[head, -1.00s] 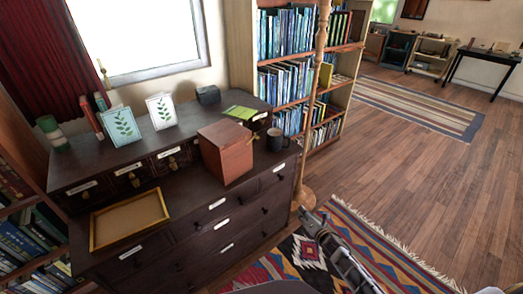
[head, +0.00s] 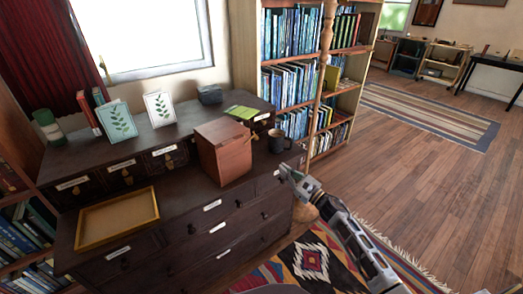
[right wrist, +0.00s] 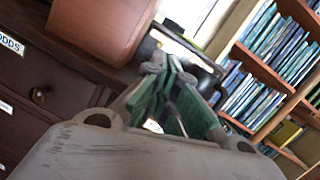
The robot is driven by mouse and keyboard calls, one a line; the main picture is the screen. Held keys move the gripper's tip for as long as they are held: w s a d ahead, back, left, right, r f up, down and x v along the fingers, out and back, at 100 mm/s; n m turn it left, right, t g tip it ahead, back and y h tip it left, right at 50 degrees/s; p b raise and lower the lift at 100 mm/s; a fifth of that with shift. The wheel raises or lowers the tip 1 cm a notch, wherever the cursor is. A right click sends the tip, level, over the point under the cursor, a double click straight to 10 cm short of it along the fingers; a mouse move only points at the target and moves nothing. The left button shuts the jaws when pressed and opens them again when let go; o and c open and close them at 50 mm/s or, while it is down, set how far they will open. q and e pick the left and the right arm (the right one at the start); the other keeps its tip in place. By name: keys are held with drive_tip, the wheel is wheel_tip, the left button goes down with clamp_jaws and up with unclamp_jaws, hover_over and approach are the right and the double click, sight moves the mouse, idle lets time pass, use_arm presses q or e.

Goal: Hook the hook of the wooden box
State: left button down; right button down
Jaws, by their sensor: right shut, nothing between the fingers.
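The wooden box (head: 224,153) is reddish brown and stands upright on the dark dresser, with its lid on top. A small light-coloured spot shows on its right-hand face, too small to tell as the hook. In the right wrist view the box (right wrist: 100,25) shows at the upper left, cut off by the frame. My right gripper (head: 287,170) is shut and empty, in front of the dresser, right of the box and apart from it. Its green-padded fingers (right wrist: 160,75) meet at the tips in the right wrist view. My left gripper is out of view.
A dark mug (head: 277,141) stands right of the box, close beyond my right gripper. A wooden tray (head: 118,243) lies at the dresser's left front. Cards (head: 117,122) stand behind. A bookshelf (head: 355,87) and a wooden pole (head: 322,80) rise at the right.

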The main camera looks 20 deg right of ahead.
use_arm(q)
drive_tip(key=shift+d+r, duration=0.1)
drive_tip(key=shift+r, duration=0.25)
use_arm(e)
drive_tip(key=shift+a+r+n, duration=0.25)
drive_tip(key=shift+r+n, duration=0.3)
drive_tip(key=shift+n, duration=0.05)
drive_tip(key=shift+w, duration=0.1)
